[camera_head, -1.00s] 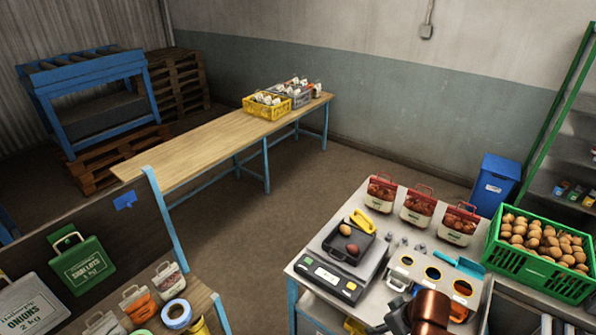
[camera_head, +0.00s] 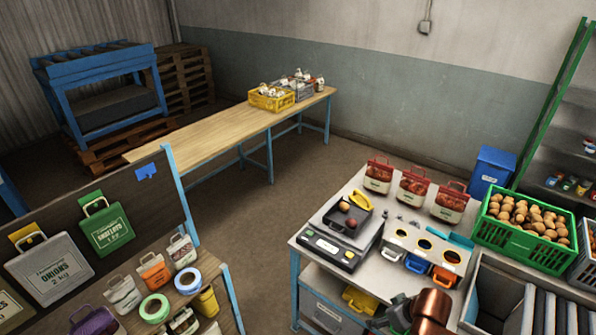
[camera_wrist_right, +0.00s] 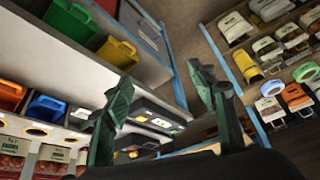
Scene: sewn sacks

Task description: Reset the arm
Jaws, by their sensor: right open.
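My right gripper (camera_head: 398,304) is low in the head view, in front of the weighing table, with its copper-coloured wrist beside it. In the right wrist view its two dark green fingers (camera_wrist_right: 158,98) stand wide apart with nothing between them. The gripper is open and empty, apart from the table and the bins on its lower shelf. My left gripper is in neither view.
The weighing table (camera_head: 352,190) carries a scale (camera_head: 328,248), a three-hole box (camera_head: 402,240) and red-topped sacks (camera_head: 412,185). A green potato crate (camera_head: 515,247) stands at right. A sack rack (camera_head: 230,305) is at left. Open floor (camera_head: 250,225) lies between.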

